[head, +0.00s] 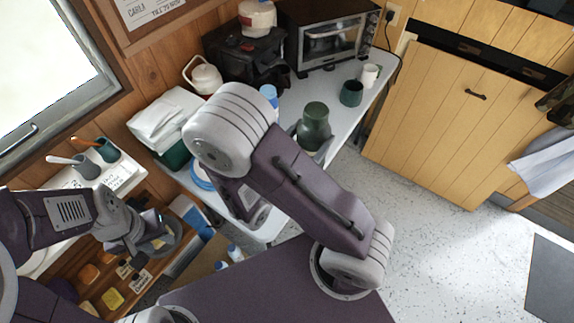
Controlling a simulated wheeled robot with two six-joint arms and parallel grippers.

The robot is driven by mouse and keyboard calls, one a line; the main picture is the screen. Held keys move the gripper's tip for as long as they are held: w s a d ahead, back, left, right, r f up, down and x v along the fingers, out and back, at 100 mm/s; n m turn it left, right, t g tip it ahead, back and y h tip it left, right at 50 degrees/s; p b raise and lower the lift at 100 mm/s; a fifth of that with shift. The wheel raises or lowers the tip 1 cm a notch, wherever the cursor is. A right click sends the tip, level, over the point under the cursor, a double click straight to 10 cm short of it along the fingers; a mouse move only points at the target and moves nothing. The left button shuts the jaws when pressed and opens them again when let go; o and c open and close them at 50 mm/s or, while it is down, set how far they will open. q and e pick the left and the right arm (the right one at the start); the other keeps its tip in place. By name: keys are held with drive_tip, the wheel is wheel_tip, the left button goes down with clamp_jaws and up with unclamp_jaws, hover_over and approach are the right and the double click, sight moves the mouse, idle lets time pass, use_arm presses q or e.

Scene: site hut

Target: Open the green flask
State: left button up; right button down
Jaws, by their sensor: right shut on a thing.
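The green flask (314,117) stands upright near the right edge of the light counter, with its dark green top on. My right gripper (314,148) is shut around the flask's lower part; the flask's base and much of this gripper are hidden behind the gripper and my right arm. My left gripper (158,236) hangs at the lower left, over the wooden shelf area and away from the flask. Its fingertips are small and partly hidden, so I cannot tell whether it is open or shut.
A dark green cup (351,93) and a white mug (369,75) stand behind the flask. A toaster oven (335,42), a dark machine (243,55), a cream kettle (205,78) and a blue-capped bottle (269,92) are further back. The floor (440,245) at right is clear.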

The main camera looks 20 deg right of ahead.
drive_tip(key=shift+w+a+f, duration=0.15)
drive_tip(key=shift+w+a, duration=0.05)
drive_tip(key=w+a+f, duration=0.4)
drive_tip(key=w+f, duration=0.6)
drive_tip(key=shift+w+a+f, duration=0.15)
drive_tip(key=shift+w+f, duration=0.05)
drive_tip(key=shift+f, duration=0.1)
drive_tip(key=shift+b, duration=0.3)
drive_tip(key=shift+f, duration=0.2)
drive_tip(key=shift+c, duration=0.7)
unclamp_jaws()
